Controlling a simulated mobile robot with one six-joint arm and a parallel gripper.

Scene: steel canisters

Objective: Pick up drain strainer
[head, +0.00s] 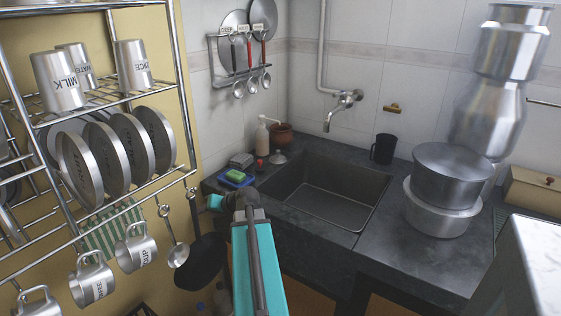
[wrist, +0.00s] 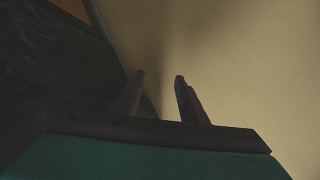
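A small, shiny metal piece with a knob on top, which looks like the drain strainer (head: 278,157), sits on the dark counter behind the back left corner of the sink. It is small, so I cannot be sure of its identity. My gripper (wrist: 158,78) is open, with two dark fingers apart and nothing between them in the wrist view. In the head view my turquoise arm reaches to the counter's left front edge, in front of and left of the strainer and apart from it. The fingers are hard to make out there. The strainer does not show in the wrist view.
A sponge in a blue tray (head: 236,178), a grey box (head: 241,160), a small red-topped item (head: 259,165), a soap dispenser (head: 263,135) and a brown pot (head: 282,134) crowd around the strainer. The empty sink (head: 325,190) lies right. A dish rack (head: 110,100) stands left.

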